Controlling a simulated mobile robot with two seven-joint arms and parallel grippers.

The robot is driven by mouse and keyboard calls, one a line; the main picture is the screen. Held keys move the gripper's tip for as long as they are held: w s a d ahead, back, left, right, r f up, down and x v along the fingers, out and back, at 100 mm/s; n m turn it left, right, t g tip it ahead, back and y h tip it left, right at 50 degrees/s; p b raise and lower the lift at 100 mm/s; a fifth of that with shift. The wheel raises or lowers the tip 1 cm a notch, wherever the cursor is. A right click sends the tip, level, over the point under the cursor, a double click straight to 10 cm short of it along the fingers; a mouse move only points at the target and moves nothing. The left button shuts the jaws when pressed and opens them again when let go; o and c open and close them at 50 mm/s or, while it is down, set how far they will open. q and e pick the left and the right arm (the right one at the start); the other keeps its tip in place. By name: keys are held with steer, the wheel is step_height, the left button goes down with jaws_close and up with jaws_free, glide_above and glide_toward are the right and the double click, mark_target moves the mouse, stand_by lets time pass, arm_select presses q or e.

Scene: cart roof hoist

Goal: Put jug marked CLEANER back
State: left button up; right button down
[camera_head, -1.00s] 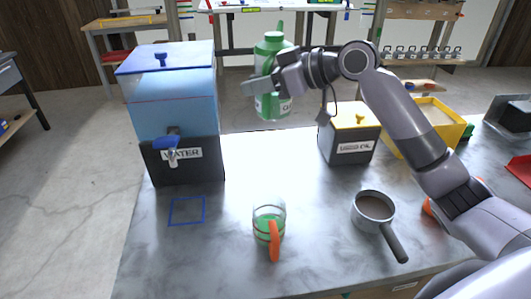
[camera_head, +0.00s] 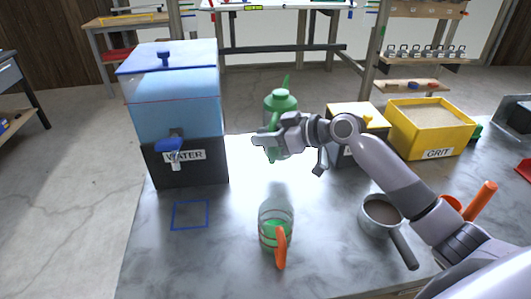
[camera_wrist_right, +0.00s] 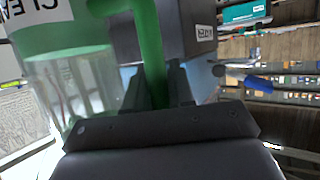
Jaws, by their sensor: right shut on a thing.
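The green CLEANER jug (camera_head: 281,101) is upright over the back of the table in the head view, between the water dispenser and a black box with a yellow lid. My right gripper (camera_head: 268,141) is shut on its green handle. In the right wrist view the jug (camera_wrist_right: 70,70) fills the left side, with part of its label at the top, and the handle (camera_wrist_right: 150,45) runs down between the fingers of my right gripper (camera_wrist_right: 158,85). I cannot tell whether the jug's base touches the table. My left gripper is not in view.
The WATER dispenser (camera_head: 178,105) stands left, with a blue outlined square (camera_head: 190,214) before it. A glass mug with green liquid (camera_head: 275,228) and a saucepan (camera_head: 381,212) stand in front. The black box (camera_head: 344,152) and yellow GRIT bin (camera_head: 437,147) are right.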

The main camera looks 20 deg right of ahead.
steer(key=shift+f, duration=2.3)
steer(key=shift+f, duration=0.1)
steer(key=c, duration=1)
jaws_free()
steer(key=shift+f+b, duration=0.1)
steer(key=shift+b, duration=0.2)
steer(key=shift+o, duration=0.2)
steer(key=v, duration=1.2)
steer(key=shift+b, duration=0.35)
